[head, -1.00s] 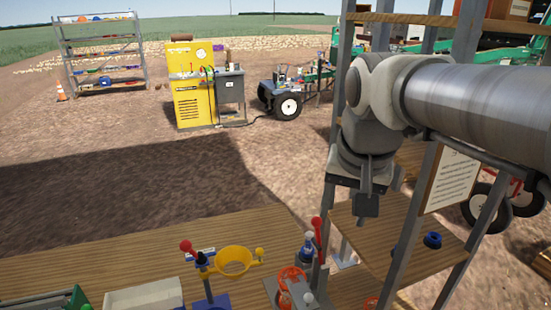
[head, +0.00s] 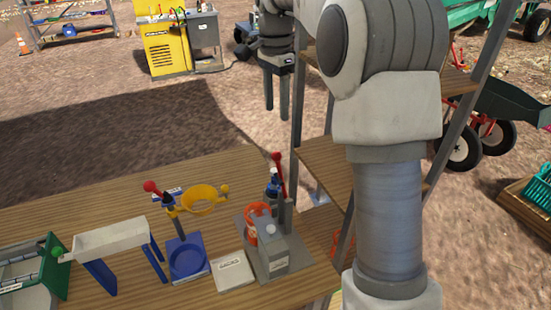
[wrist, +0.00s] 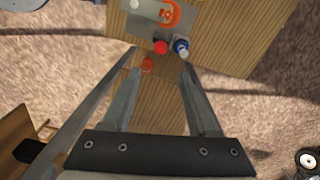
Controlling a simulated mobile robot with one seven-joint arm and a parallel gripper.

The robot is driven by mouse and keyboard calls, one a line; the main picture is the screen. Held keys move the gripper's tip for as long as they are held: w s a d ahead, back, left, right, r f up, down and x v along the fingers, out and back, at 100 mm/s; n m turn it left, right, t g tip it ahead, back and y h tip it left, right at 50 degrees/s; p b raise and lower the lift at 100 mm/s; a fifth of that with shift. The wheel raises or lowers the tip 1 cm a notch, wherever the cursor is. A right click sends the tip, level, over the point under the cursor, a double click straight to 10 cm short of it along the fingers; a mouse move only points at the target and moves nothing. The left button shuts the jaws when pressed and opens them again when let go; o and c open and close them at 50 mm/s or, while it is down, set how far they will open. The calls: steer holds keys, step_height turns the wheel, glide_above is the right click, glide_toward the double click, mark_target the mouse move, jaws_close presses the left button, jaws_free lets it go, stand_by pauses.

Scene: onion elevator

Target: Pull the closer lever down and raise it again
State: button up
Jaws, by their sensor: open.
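Two red-knobbed levers stand on the table; their labels are too small to read, so I cannot confirm which is the closer's. One lever (head: 279,172) rises nearly upright on a grey stand (head: 272,255) at the right end, beside a blue-and-white part (head: 272,187) and an orange ring (head: 251,232). The other lever (head: 152,189) leans on a blue stand with a yellow ring (head: 205,200). My gripper (head: 277,92) is open and empty, pointing down above and beyond the grey stand. In the wrist view, the red knob (wrist: 160,47) lies ahead between my open fingers (wrist: 158,78).
A white tray on blue legs (head: 110,238) and a green-framed box (head: 35,270) stand at the table's left. A metal shelf frame (head: 298,125) stands close beside my gripper. The table's (head: 90,200) back left is clear.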

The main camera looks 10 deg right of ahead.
mark_target(278, 162)
step_height(278, 162, down, 18)
steer(key=shift+s+d+r, duration=0.1)
steer(key=shift+s+r, duration=0.05)
steer(key=shift+r, duration=0.1)
stand_by(0.3)
jaws_close()
stand_by(1.4)
